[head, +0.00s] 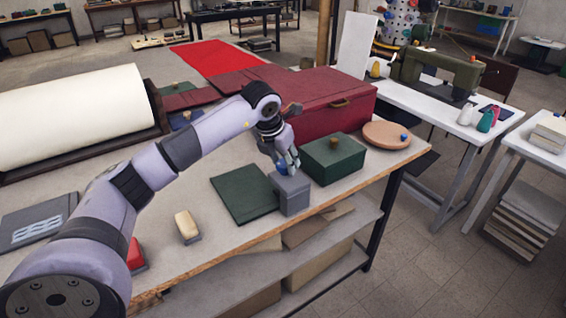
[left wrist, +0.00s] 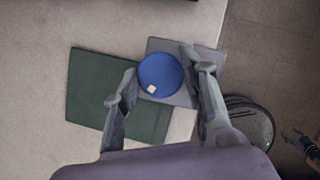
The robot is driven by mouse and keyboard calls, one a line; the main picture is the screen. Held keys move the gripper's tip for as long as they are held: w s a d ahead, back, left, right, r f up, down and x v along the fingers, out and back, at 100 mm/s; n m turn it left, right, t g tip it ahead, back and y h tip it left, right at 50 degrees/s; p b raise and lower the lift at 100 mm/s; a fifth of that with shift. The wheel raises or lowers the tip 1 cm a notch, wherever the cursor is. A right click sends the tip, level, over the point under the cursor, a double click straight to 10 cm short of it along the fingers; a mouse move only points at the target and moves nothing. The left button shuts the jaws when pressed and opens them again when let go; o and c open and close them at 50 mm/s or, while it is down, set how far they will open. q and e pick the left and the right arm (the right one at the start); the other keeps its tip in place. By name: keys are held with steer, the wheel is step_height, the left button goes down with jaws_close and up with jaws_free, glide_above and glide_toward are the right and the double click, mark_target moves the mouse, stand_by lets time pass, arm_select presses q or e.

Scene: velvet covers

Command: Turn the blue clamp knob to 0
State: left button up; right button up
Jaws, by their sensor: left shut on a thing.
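The blue clamp knob (left wrist: 160,72) is a round blue disc with a small pale mark near its lower edge in the left wrist view. It sits on a grey box (head: 292,193) near the table's front edge; the box also shows in the left wrist view (left wrist: 215,46). My left gripper (head: 287,163) is above the box, with one finger on each side of the knob, shut on it. In the head view the fingers hide most of the knob (head: 281,169). No number scale is readable.
A dark green panel (head: 240,194) lies left of the grey box. A green box (head: 333,160) with a brass knob stands right behind it. A large red case (head: 320,108) and a round wooden board (head: 386,136) are further back. A brush-like block (head: 187,227) lies front left.

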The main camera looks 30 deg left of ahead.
arm_select(q)
steer(key=n+y+b, duration=0.1)
steer(key=n, duration=0.2)
steer(key=n+y, duration=0.1)
steer(key=n, duration=0.2)
steer(key=shift+w+d+n+g+y+b, duration=0.2)
steer(key=shift+n+g+y+b, duration=0.1)
steer(key=shift+g+b, duration=0.1)
steer(key=n, duration=0.2)
steer(key=n+g+y+b, duration=0.1)
steer(key=n, duration=0.2)
steer(key=shift+n+g, duration=0.3)
steer(key=shift+y, duration=0.3)
steer(key=o, duration=1.1)
steer(key=shift+o, duration=0.2)
steer(key=v, duration=1.2)
steer(key=shift+w, duration=0.1)
